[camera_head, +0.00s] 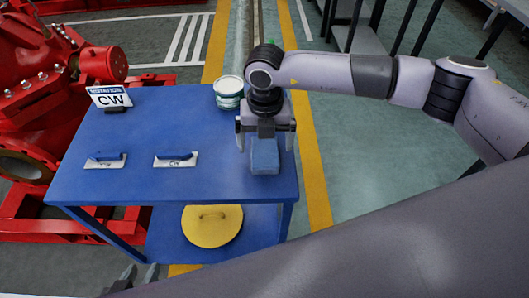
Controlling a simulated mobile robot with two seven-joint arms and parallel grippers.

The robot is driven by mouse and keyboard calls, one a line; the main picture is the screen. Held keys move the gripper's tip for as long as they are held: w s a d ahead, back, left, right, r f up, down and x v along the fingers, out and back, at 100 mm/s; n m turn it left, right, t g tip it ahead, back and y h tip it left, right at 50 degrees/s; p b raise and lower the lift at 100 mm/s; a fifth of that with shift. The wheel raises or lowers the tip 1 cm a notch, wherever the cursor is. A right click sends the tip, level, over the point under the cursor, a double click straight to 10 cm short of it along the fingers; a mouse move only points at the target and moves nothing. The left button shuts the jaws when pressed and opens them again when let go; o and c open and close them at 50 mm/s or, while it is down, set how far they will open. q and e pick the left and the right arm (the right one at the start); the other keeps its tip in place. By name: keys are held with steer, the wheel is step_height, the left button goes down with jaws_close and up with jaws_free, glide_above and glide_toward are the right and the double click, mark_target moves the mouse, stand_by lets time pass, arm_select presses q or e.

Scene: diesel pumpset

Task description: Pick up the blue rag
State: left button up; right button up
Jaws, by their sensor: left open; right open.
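The blue rag (264,160) is a folded block near the right end of the blue table (150,140). My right gripper (265,140) comes in from the right and is above the rag. Its fingers are spread to either side of it, and its body hides the rag's far part. I cannot tell whether the fingers touch the rag. My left gripper (139,278) shows only as dark fingertips at the bottom edge, apart and empty, away from the rag.
A white tub (228,92) stands behind the rag to the left. A yellow round lid (212,226) lies on the lower shelf. Red machinery (40,75) stands at left.

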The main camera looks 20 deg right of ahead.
mark_target(265, 150)
step_height(265, 150, down, 2)
steer(key=shift+f, duration=0.15)
steer(key=c, duration=1.1)
steer(key=shift+c, duration=0.2)
step_height(265, 150, up, 20)
steer(key=shift+o, duration=0.5)
